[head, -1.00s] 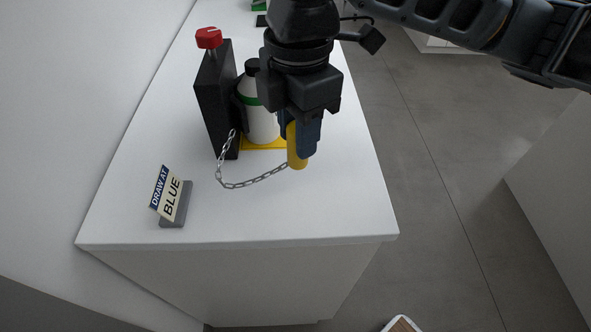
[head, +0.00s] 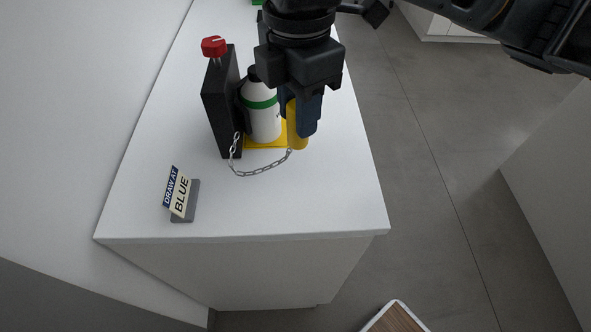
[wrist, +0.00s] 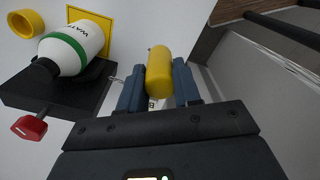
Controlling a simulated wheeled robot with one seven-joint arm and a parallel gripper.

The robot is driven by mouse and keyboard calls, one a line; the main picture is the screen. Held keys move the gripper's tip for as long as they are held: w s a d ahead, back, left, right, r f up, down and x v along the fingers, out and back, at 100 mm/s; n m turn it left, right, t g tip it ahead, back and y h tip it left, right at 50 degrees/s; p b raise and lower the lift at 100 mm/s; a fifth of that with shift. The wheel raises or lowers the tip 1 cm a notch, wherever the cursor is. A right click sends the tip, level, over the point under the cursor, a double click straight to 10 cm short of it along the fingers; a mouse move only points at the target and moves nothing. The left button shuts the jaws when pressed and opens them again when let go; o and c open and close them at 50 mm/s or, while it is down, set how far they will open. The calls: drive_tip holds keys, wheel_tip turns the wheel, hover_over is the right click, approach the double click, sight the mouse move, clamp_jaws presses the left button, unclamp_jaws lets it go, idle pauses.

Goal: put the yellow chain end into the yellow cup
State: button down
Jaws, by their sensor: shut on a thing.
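The yellow chain end (head: 297,138) is a plain yellow cylinder. My gripper (head: 304,122) is shut on it, and the cylinder (wrist: 159,70) sits between the two blue fingers (wrist: 158,88) in the wrist view. A metal chain (head: 262,172) hangs slack from it to the black stand (head: 221,110). The yellow cup (wrist: 25,24) appears as a round yellow rim at the upper left of the wrist view, beyond the bottle and apart from my gripper. I cannot make the cup out in the head view.
A white bottle with a green band (head: 262,113) stands against the black stand, on a yellow plate (head: 262,144), close left of my gripper. A red knob (head: 214,47) tops the stand. A "DRAW AT BLUE" sign (head: 180,195) stands front left. The front countertop (head: 290,205) is clear.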

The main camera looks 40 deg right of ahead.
drive_tip(key=shift+r+p, duration=1.3)
drive_tip(key=shift+r, duration=2.2)
drive_tip(key=w+d, duration=0.3)
drive_tip(key=w, duration=0.6)
drive_tip(key=w+d, duration=0.4)
drive_tip(key=w, duration=0.5)
drive_tip(key=w+d, duration=0.3)
drive_tip(key=w, duration=0.5)
drive_tip(key=shift+w+d, duration=0.4)
drive_tip(key=shift+f, duration=0.1)
